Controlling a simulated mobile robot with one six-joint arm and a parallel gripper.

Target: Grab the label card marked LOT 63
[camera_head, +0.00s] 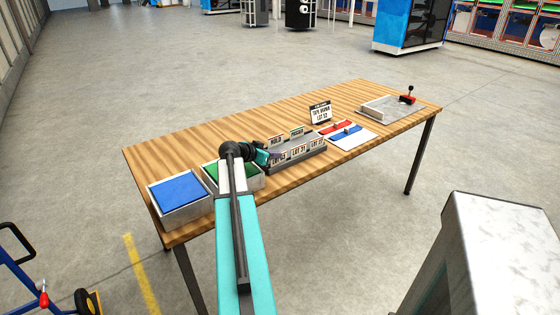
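A grey card rack (312,158) stands on the wooden table, with several small label cards in it. The front-left card (281,157) seems to end in 63, but its lettering is small and partly hidden by my gripper. Beside it are a card that seems to read LOT 31 (299,150) and another LOT card (317,142). Behind them stand a HOLD card (276,141) and another card (297,133). My gripper (272,157) is at the rack's left end, close to the front-left card. I cannot tell whether its fingers touch or enclose the card.
A blue-filled box (178,192) and a green-filled box (252,172) stand left of the rack. A sign (320,112) stands behind it. Red and blue pieces on a white sheet (352,141) lie to the right, before a grey tray (383,107) and a joystick (409,96).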

